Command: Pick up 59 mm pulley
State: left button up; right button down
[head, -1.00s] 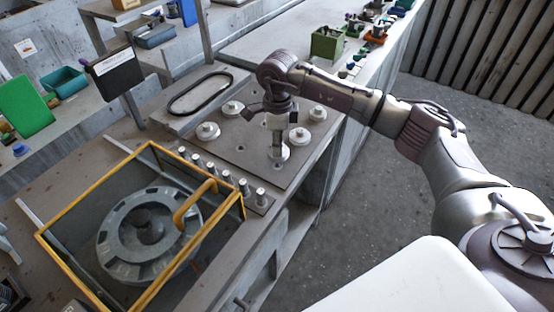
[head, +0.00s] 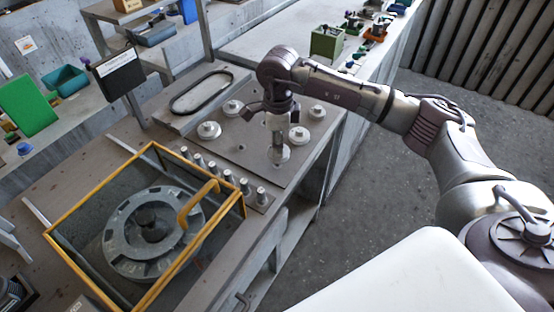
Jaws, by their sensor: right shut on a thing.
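Several pale round pulleys stand on a flat metal plate (head: 240,150) on the bench. One is the pulley (head: 280,155) near the plate's front right edge. My right gripper (head: 278,143) points straight down over it and is shut on it, its fingers at the pulley's top. The pulley appears at plate level; I cannot tell whether it touches the plate. Other pulleys are a left one (head: 209,130), a back one (head: 233,107), and two at right (head: 299,134) (head: 317,112). No size marking is readable. My left gripper is not in view.
A row of metal pegs (head: 229,176) lines the plate's front left. A yellow-edged guard box (head: 60,222) with a round housing (head: 150,233) stands left. A black belt (head: 200,92) lies behind.

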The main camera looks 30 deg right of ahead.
jog(key=s, duration=0.1)
jog(key=s+a+r, duration=0.1)
jog(key=s, duration=0.1)
jog(key=s+a+p, duration=0.1)
jog(key=s, duration=0.1)
jog(key=shift+s+a+r, duration=0.1)
jog(key=shift+a+r, duration=0.05)
jog(key=shift+a, duration=0.1)
